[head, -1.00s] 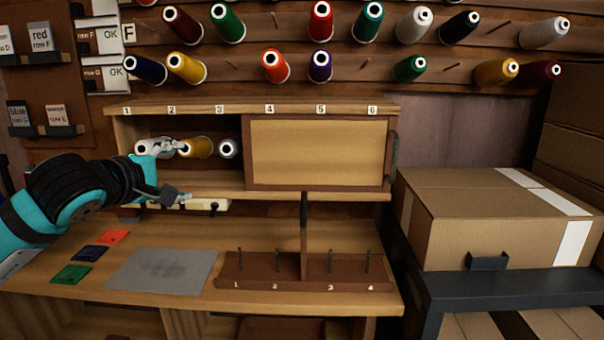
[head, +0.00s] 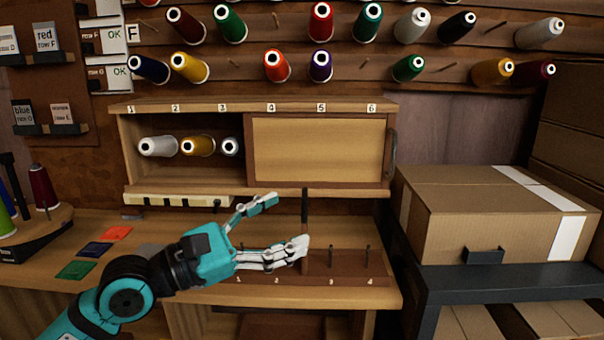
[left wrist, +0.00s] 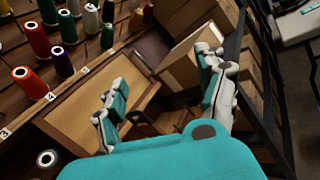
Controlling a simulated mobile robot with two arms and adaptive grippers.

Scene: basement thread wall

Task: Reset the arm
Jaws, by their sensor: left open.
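My left gripper (head: 285,228) is open and empty. In the head view it hangs over the front bench, pointing right, in front of the numbered peg rack (head: 345,265), and hides part of that rack. In the left wrist view its two fingers (left wrist: 165,95) are spread apart with nothing between them. My right gripper is not in view.
A sliding panel (head: 318,150) covers the cabinet's right side. Thread spools hang on wall pegs above. Orange (head: 118,232), blue (head: 95,249) and green (head: 75,269) cards lie on the bench. A cardboard box (head: 480,205) stands on a dark shelf at right. A spool stand (head: 40,228) is at left.

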